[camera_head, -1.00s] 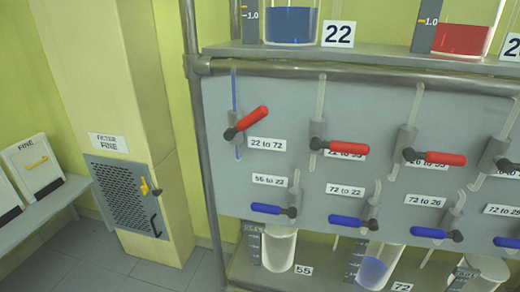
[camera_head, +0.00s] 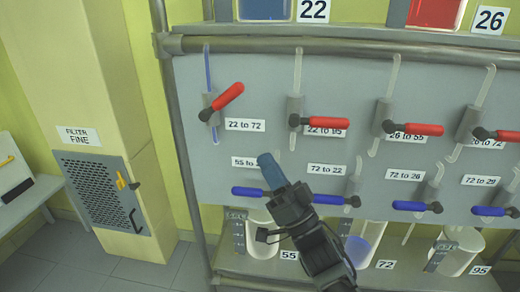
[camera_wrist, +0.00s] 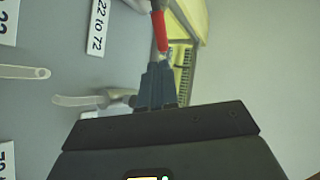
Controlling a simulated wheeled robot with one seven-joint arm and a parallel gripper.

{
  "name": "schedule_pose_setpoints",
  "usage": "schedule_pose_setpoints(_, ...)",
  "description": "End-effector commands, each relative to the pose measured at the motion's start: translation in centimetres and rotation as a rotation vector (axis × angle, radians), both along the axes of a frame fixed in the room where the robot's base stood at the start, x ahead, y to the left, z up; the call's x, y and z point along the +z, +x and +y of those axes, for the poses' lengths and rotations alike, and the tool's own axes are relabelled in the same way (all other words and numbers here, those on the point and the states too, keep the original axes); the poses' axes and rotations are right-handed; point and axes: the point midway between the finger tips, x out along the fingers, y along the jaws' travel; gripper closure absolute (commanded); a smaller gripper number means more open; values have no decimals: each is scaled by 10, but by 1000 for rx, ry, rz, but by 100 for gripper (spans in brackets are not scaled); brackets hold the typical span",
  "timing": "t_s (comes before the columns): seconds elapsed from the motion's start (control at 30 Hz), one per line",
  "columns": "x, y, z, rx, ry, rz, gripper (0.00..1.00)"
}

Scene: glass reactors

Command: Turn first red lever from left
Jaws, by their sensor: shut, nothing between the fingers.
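The first red lever from the left (camera_head: 228,97) sits above the "22 to 72" label (camera_head: 245,125) and tilts up to the right from its valve. Its tube shows blue liquid above and below. In the wrist view the red lever (camera_wrist: 159,30) is just beyond my fingertips, near the "22 to 72" label (camera_wrist: 98,25). My gripper (camera_head: 268,165) is shut and empty, in front of the panel, below and right of this lever. In the wrist view the closed fingers (camera_wrist: 156,80) point toward the lever's end; whether they touch it I cannot tell.
More red levers (camera_head: 326,122) line the upper row, and blue levers (camera_head: 262,191) the lower row of the grey panel (camera_head: 330,80). A metal post (camera_head: 180,130) stands at the panel's left. A filter cabinet (camera_head: 105,190) is further left. Glass vessels (camera_head: 360,245) stand below.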

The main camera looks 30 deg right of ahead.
Motion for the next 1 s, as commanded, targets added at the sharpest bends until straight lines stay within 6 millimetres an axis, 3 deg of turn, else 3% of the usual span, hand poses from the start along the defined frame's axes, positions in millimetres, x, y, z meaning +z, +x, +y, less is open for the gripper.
schedule_pose_setpoints(0.5,70,68,19,0,-1,-2,100)
schedule_pose_setpoints(0.7,83,83,23,-1,0,1,100)
schedule_pose_setpoints(1.0,86,87,24,-2,0,1,100)
